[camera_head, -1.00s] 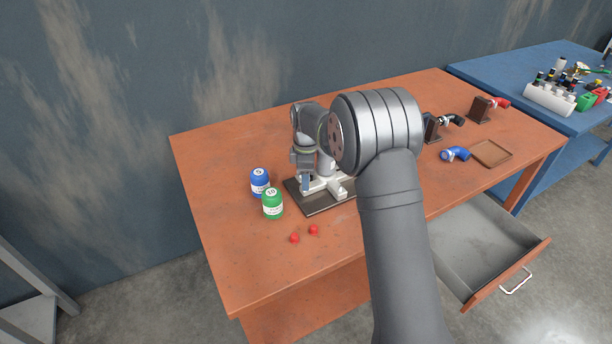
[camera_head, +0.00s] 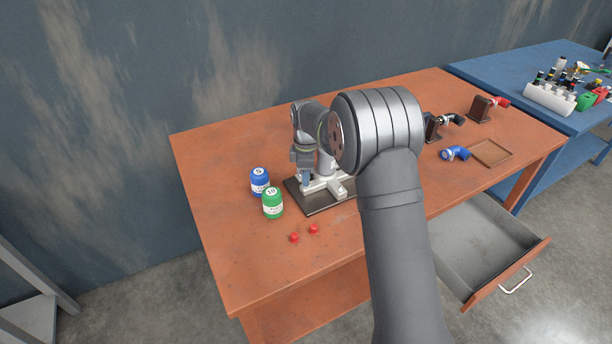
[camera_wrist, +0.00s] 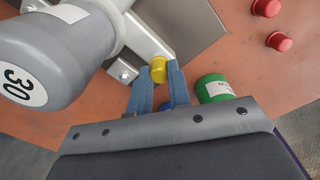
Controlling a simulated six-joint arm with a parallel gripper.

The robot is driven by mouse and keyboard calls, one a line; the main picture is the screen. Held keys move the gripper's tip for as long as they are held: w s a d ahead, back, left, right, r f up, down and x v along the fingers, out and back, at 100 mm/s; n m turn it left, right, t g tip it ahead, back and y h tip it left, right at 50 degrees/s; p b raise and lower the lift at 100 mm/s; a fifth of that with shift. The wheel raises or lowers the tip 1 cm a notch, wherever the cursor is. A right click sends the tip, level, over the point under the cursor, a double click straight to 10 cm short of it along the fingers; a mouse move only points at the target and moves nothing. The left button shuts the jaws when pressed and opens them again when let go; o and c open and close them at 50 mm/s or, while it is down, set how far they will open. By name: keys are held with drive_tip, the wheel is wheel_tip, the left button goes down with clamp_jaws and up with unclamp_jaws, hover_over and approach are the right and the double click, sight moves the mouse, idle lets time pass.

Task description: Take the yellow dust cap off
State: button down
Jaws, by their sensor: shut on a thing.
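The yellow dust cap (camera_wrist: 159,69) shows in the wrist view, at the end of a light metal part of the mounted unit (camera_wrist: 142,38). My gripper (camera_wrist: 158,80) has its two blue fingers on either side of the cap and is shut on it. Whether the cap is still seated on the part cannot be made out. In the head view my gripper (camera_head: 305,180) points down at the left side of the unit's dark base plate (camera_head: 318,207), and the cap is hidden there.
A blue bottle (camera_head: 260,183) and a green bottle (camera_head: 273,204) stand left of the base plate. Two red caps (camera_head: 304,234) lie in front. A blue fitting (camera_head: 455,153) and a brown tray (camera_head: 491,153) are at the right, above an open drawer (camera_head: 485,240).

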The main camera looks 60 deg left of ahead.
drive_tip(key=shift+r, duration=2.9)
